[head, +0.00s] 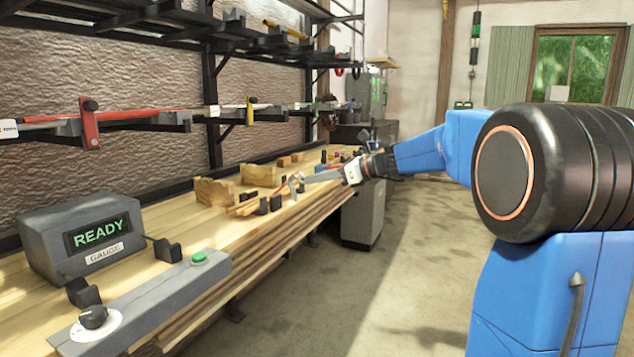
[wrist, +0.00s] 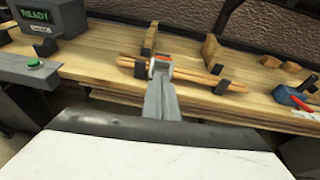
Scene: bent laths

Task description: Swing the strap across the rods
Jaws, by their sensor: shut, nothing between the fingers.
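The rods (wrist: 195,76) are several thin wooden laths lying side by side on the bench, held in black holders (wrist: 140,69). They also show in the head view (head: 246,208). My gripper (wrist: 161,68) has long grey fingers, shut and empty, with the tips over the middle of the rods. In the head view my gripper (head: 296,184) reaches in from the right over the bench. A small orange piece (wrist: 162,57) shows at the fingertips. I cannot tell whether it is the strap or part of the gripper. I cannot tell whether the tips touch the rods.
Wooden blocks (wrist: 212,52) stand behind the rods. A blue tool with a red handle (wrist: 290,95) lies to the right. The gauge box (head: 85,238) reading READY and a grey panel (head: 150,300) with a green button are at left. Shelves hang above the bench.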

